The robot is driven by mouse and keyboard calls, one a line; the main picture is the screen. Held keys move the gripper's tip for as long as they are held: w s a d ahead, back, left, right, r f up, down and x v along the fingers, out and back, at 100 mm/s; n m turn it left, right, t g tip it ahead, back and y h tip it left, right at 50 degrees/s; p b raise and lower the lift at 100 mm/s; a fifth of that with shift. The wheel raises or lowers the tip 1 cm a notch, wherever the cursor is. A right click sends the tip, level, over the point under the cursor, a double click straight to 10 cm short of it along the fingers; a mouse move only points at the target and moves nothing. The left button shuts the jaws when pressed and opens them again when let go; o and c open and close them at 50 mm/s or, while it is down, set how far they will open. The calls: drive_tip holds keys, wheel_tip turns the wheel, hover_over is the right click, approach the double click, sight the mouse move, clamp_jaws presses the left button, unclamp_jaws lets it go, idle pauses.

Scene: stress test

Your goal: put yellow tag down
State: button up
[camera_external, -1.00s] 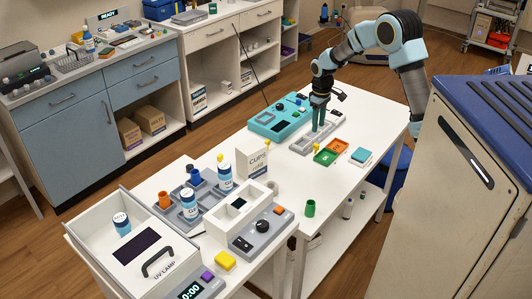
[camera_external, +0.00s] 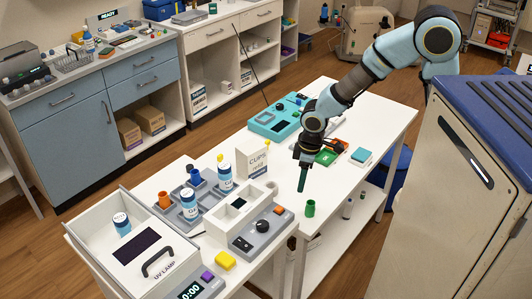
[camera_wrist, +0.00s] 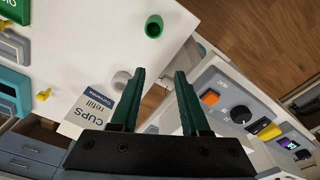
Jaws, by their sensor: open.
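No piece is clearly marked as a tag, so I cannot tell which yellow piece is the yellow tag. A yellow block (camera_external: 225,261) lies near the table's front edge; it is also in the wrist view (camera_wrist: 268,131). A small yellow piece (camera_wrist: 44,94) shows beside the CUPS box, and another yellow piece (camera_wrist: 5,26) is at the left edge by the green tray. My gripper (camera_external: 302,188) hangs above the table between the trays and the green cup. In the wrist view its dark green fingers (camera_wrist: 160,88) are apart with nothing between them.
The green cup (camera_external: 309,208) stands close below and right of my gripper. The CUPS box (camera_external: 252,163) is to its left, near the white compartment holder (camera_external: 232,207) and dial module (camera_external: 258,236). The teal device (camera_external: 273,124) is farther back.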

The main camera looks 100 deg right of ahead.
drive_tip(key=s+a, duration=0.1)
drive_tip(key=a, duration=0.3)
drive_tip(key=s+a+n, duration=0.1)
drive_tip(key=a, duration=0.3)
drive_tip(key=s+a+n, duration=0.1)
drive_tip(key=s+a, duration=0.1)
drive_tip(key=a, duration=0.1)
drive_tip(key=shift+a+f+t, duration=0.3)
drive_tip(key=shift+a, duration=0.1)
drive_tip(key=shift+d+n, duration=0.1)
drive_tip(key=shift+n, duration=0.2)
